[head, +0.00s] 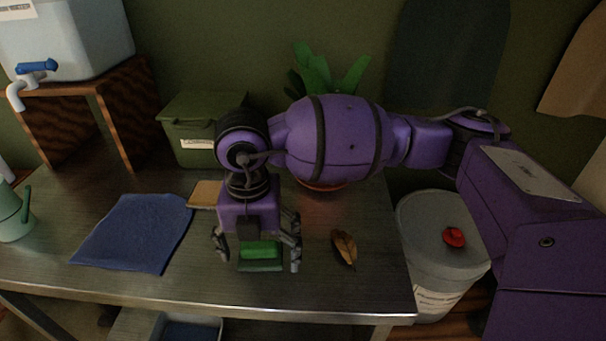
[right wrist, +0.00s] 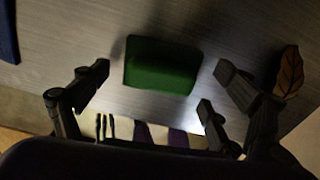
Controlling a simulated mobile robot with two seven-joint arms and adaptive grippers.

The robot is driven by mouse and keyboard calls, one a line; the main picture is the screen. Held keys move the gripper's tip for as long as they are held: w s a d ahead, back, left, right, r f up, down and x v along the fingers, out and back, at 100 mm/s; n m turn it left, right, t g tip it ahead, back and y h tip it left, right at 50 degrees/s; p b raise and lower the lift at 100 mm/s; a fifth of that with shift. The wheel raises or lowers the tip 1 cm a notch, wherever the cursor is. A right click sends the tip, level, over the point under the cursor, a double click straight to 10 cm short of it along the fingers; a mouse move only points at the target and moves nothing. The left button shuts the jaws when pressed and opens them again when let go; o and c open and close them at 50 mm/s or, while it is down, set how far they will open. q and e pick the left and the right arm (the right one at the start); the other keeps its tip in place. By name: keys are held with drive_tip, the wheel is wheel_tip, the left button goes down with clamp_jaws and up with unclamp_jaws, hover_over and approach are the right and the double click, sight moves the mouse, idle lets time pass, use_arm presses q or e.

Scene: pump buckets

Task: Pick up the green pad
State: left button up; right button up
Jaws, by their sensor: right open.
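The green pad (head: 261,251) lies on the metal table near its front edge. My right gripper (head: 258,262) is above it, pointing down, with its fingers spread to either side of the pad. In the right wrist view the green pad (right wrist: 162,66) lies flat, a little beyond and between the open fingertips (right wrist: 160,78). The fingers do not appear to touch it. Part of the pad is hidden by my gripper in the head view. My left gripper is not in view.
A blue cloth (head: 135,232) lies to the left on the table (head: 200,292). A dry leaf (head: 344,247) lies just right of my gripper. A green bin (head: 190,150) and a plant (head: 322,72) stand behind. A white bucket (head: 440,240) stands beside the table.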

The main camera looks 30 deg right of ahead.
sight(258, 248)
drive_tip(key=shift+c, duration=0.2)
drive_tip(key=shift+r, duration=0.1)
drive_tip(key=c, duration=1.2)
drive_tip(key=shift+r, duration=0.15)
drive_tip(key=shift+r, duration=0.25)
wheel_tip(258, 248, up, 2)
drive_tip(key=shift+w+r, duration=0.1)
drive_tip(key=shift+r, duration=0.05)
drive_tip(key=s+a+r, duration=0.2)
drive_tip(key=s+r, duration=0.8)
drive_tip(key=s, duration=0.4)
drive_tip(key=shift+a, duration=0.2)
